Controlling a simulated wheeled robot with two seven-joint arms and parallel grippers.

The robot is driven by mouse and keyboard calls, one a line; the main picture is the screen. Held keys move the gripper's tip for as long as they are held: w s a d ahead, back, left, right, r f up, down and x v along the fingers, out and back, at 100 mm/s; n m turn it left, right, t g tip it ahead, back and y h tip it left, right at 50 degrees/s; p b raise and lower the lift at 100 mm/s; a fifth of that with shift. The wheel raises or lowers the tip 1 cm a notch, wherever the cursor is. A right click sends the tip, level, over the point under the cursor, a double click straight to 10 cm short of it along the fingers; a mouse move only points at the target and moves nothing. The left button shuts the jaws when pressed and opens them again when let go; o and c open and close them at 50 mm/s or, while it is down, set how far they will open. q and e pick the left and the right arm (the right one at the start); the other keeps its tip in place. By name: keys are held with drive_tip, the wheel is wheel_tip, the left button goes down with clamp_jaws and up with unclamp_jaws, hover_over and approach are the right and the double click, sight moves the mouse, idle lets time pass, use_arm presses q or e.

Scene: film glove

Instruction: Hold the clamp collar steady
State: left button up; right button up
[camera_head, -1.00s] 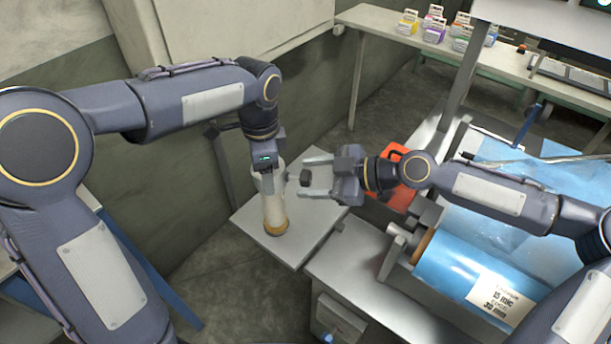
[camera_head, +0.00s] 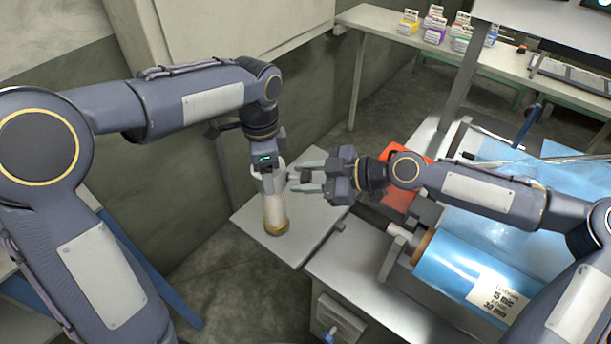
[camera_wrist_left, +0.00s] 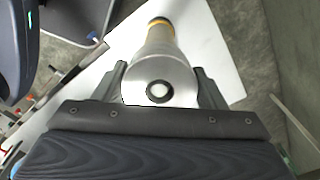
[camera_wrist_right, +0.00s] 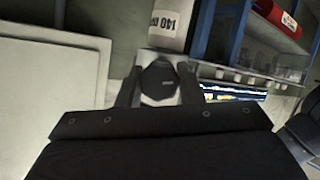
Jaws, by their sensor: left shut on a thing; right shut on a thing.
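My left gripper (camera_head: 268,180) points down and is shut around the upper end of an upright pale cylinder (camera_head: 275,210) with a yellow-brown lower end. In the left wrist view the fingers flank a round metal piece (camera_wrist_left: 160,72), apparently the clamp collar, with a pale dot in a dark ring at its centre. My right gripper (camera_head: 302,180) reaches in from the right, close beside the cylinder's upper end. In the right wrist view its fingers are shut on a dark faceted knob (camera_wrist_right: 158,80). I cannot tell whether the knob touches the collar.
The cylinder stands over a pale platform (camera_head: 315,222). A roll of blue film (camera_head: 465,265) lies on the machine at right, with a red-orange part (camera_head: 405,195) behind my right arm. A bench (camera_head: 385,22) with several small boxes stands at the back.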

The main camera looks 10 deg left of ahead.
use_arm(q)
drive_tip(key=shift+s+d, duration=0.1)
drive_tip(key=shift+d, duration=0.1)
use_arm(e)
drive_tip(key=m+g, duration=0.1)
drive_tip(key=m, duration=0.2)
drive_tip(key=shift+w+m+g, duration=0.15)
drive_tip(key=shift+m+g, duration=0.25)
use_arm(q)
drive_tip(key=shift+f, duration=0.1)
use_arm(e)
drive_tip(key=m+g, duration=0.2)
drive_tip(key=m, duration=0.2)
drive_tip(key=shift+y, duration=0.3)
drive_tip(key=m, duration=0.2)
drive_tip(key=m+g+y, duration=0.1)
drive_tip(key=m, duration=0.1)
drive_tip(key=shift+w+f+m+g, duration=0.1)
drive_tip(key=shift+f+m+g, duration=0.05)
drive_tip(key=shift+m+g, duration=0.15)
drive_tip(key=m+y, duration=0.1)
drive_tip(key=m, duration=0.3)
drive_tip(key=shift+g, duration=0.3)
drive_tip(key=shift+m, duration=0.4)
drive_tip(key=o, duration=1)
